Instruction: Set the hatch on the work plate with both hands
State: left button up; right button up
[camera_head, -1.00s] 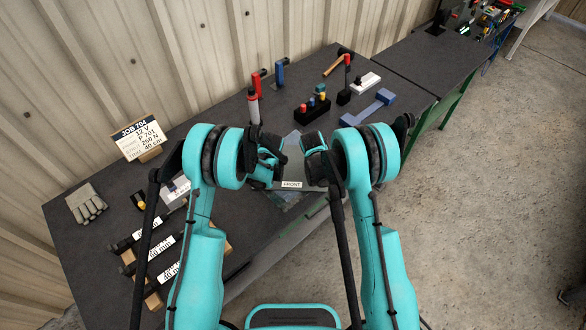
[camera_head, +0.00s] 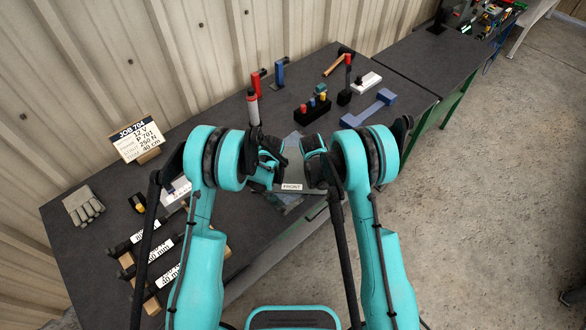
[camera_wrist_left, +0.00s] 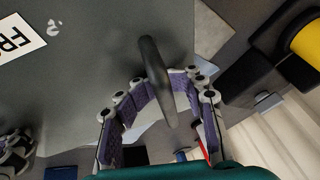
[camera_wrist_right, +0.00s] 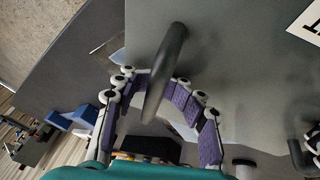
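The hatch (camera_head: 292,172) is a grey panel with a white FRONT label on its near edge, between my two grippers in the head view. It also shows in the left wrist view (camera_wrist_left: 85,85) and the right wrist view (camera_wrist_right: 225,60). My left gripper (camera_head: 270,164) has its fingers closed around one dark bar handle (camera_wrist_left: 155,75). My right gripper (camera_head: 315,160) has its fingers closed around the other dark handle (camera_wrist_right: 168,70). A dark, partly glossy surface (camera_head: 287,203) shows below the hatch's near edge. I cannot tell whether it is the work plate, or whether the hatch touches anything.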

pick_arm(q)
jog(key=v, duration=0.7)
jog(key=shift+s+d+r, duration=0.1)
jog(key=shift+s+r, duration=0.15)
jog(key=shift+r, duration=0.15)
pick_arm(e)
jog(key=shift+v, duration=4)
